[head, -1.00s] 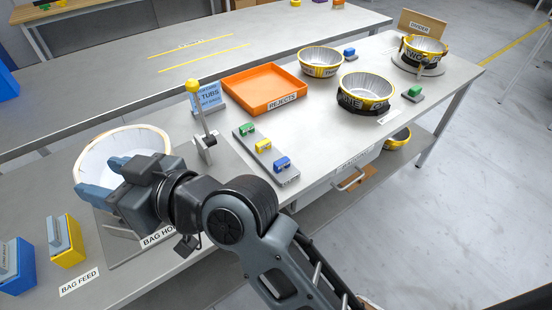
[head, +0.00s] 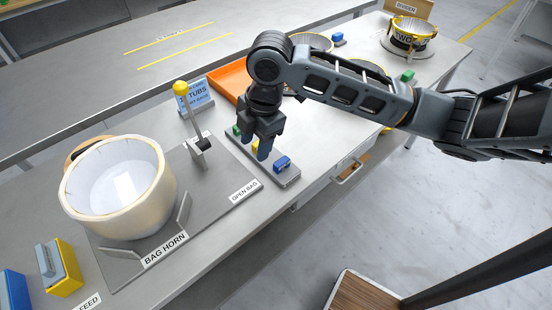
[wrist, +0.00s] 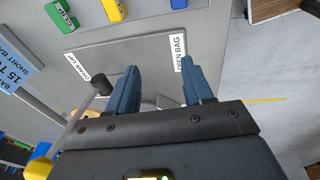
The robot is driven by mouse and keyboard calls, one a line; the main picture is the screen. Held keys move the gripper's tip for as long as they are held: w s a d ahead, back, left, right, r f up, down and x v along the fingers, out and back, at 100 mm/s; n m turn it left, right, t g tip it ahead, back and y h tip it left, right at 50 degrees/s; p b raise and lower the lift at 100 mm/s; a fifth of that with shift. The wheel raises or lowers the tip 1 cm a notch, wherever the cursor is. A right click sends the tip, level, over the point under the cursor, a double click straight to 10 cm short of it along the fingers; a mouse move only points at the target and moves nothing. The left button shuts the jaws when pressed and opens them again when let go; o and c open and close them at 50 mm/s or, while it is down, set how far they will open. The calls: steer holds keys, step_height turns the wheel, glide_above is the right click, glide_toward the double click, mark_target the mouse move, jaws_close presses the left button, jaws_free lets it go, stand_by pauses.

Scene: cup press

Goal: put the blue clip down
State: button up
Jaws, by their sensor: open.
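The blue clip (head: 282,163) sits at the right end of a grey clip strip on the bench, and its edge also shows at the top of the wrist view (wrist: 178,4). A yellow clip (wrist: 114,8) and a green clip (wrist: 62,15) share the strip (head: 290,180). In the head view my gripper (head: 262,150) points down at the strip, just left of the blue clip, and partly hides the yellow one. In the wrist view my gripper (wrist: 158,75) is open, with nothing between its fingers. The blue clip lies beyond the fingers, apart from them.
The bag horn (head: 118,185) stands at left. A lever with a yellow knob (head: 180,88) stands left of my gripper. The orange tray (head: 228,83) is behind my arm, partly hidden. Blue and yellow blocks (head: 62,265) are at front left. My arm crosses over the tubs at the back.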

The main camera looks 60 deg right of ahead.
steer(key=g+h, duration=0.1)
steer(key=g, duration=0.1)
glide_above(283, 161)
steer(key=shift+f, duration=0.75)
steer(key=shift+d+f+p, duration=0.1)
steer(key=shift+f+p, duration=0.4)
steer(key=shift+f, duration=3.25)
jaws_close()
